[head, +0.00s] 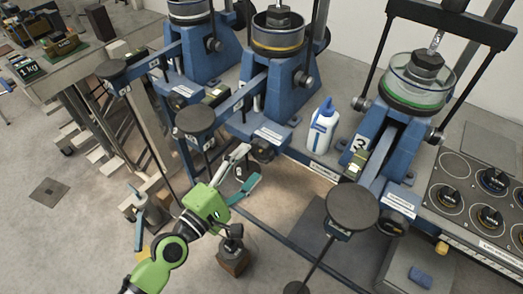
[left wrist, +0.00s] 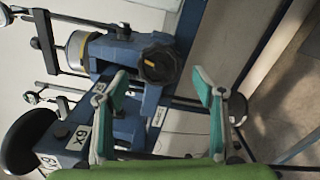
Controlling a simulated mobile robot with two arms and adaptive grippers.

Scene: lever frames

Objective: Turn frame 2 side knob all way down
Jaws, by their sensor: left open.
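The middle blue lever frame (head: 268,92), left of the frame marked 3, stands at the back of the bench in the head view. Its number is not readable. A dark round side knob (head: 262,151) sits low on its front end. In the left wrist view a black lobed knob (left wrist: 159,63) with an orange mark shows on a blue frame, beyond the fingers. My left gripper (head: 247,168) is open, its teal-padded fingers just in front of the knob. The left wrist view shows the fingers (left wrist: 165,95) apart with nothing between them. My right gripper is not in view.
Round black lever pads (head: 194,119) and (head: 352,207) stick out on both sides of my left arm. A white-and-blue bottle (head: 321,127) stands right of the middle frame. Frame 3 (head: 376,138) and a tray of weights (head: 478,195) are farther right.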

